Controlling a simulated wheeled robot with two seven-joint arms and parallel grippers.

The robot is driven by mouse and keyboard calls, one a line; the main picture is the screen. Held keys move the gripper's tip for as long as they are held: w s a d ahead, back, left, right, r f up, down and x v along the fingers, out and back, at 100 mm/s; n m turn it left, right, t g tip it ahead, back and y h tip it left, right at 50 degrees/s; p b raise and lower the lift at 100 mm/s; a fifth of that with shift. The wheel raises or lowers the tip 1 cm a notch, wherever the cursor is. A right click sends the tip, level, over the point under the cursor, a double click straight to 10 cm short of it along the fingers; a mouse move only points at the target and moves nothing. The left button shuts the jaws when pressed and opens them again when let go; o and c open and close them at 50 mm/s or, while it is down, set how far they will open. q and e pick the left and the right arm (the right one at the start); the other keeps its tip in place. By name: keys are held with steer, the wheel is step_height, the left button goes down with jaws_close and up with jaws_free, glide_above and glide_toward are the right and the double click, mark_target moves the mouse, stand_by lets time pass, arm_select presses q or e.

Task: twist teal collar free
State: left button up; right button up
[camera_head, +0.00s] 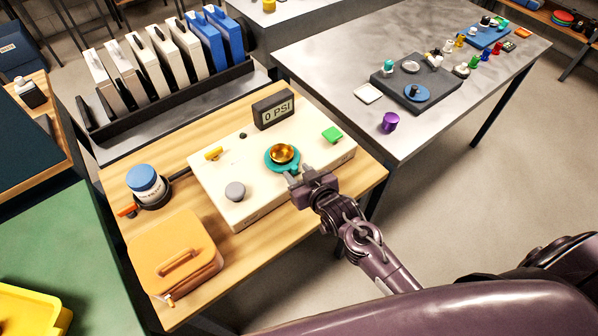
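The teal collar (270,163) is a ring around a gold, cup-like fitting (283,153) on top of a cream panel box (228,165). My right gripper (299,173) is at the collar's lower right edge, its fingers pointing at it. The two fingers stand apart, with their tips at the rim. Whether they are closed on part of the collar is too small to tell. My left gripper is not in view.
A gauge reading "0 PSI" (273,109) stands behind the collar. A blue-capped jar (146,183) and an orange case (175,256) stand to the left.

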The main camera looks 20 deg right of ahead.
jaws_close()
stand_by(0.3)
